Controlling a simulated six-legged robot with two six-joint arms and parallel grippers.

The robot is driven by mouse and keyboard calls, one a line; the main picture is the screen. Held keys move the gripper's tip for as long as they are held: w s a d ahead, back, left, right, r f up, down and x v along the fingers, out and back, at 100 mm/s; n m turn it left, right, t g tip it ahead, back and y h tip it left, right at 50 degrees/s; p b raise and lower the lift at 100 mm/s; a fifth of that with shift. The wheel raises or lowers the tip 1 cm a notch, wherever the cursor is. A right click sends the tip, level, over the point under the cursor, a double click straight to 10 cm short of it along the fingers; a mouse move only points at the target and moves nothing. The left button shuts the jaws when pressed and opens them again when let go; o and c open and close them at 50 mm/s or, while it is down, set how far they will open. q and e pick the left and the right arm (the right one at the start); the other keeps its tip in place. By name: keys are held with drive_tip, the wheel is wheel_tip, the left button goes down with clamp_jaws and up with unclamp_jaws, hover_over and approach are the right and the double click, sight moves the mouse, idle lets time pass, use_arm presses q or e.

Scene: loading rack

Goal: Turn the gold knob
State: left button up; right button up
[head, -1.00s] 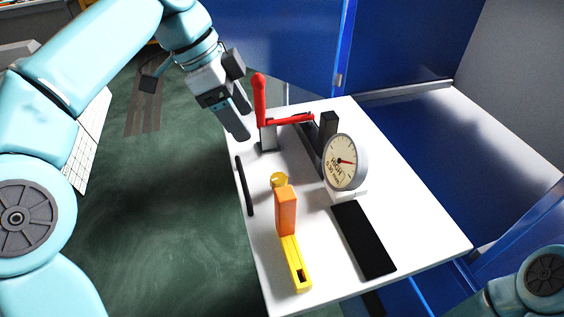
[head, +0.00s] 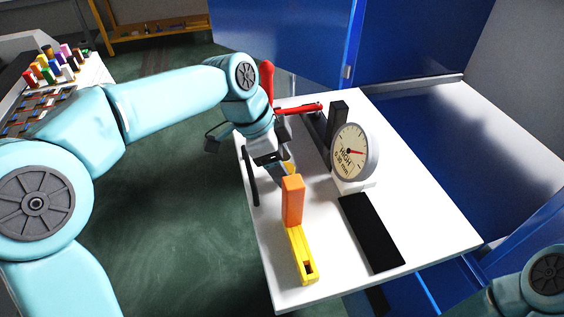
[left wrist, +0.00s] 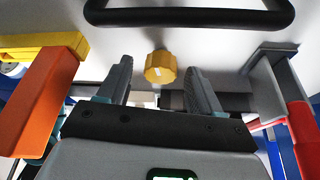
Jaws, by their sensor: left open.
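The gold knob (head: 291,168) shows only in part in the head view, behind my left gripper (head: 277,174). I see no contact, and the exact depth is hard to judge. My right gripper is out of view.
An orange block (head: 293,200) on a yellow base (head: 302,257) stands close in front of the knob. A dial gauge (head: 352,152) and red-handled clamp (head: 298,109) stand beyond.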

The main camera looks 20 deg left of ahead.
use_arm(q)
drive_tip(key=shift+d+f, duration=0.1)
drive_tip(key=shift+d, duration=0.1)
drive_tip(key=shift+a, duration=0.1)
drive_tip(key=c, duration=1.1)
drive_tip(key=shift+o, duration=0.2)
drive_tip(key=n+t+b, duration=0.1)
drive_tip(key=n+b, duration=0.1)
drive_tip(key=n, duration=0.2)
drive_tip(key=shift+y, duration=0.4)
drive_tip(key=n+t+y+b, duration=0.1)
drive_tip(key=n, duration=0.3)
drive_tip(key=shift+d, duration=0.2)
drive_tip(key=shift+s+n+t+y+b, duration=0.15)
drive_tip(key=shift+n+y, duration=0.25)
drive_tip(key=shift+n, duration=0.5)
drive_tip(key=shift+w+n+t+y+b, duration=0.15)
drive_tip(key=shift+n+t+y, duration=0.2)
drive_tip(key=shift+n, duration=0.55)
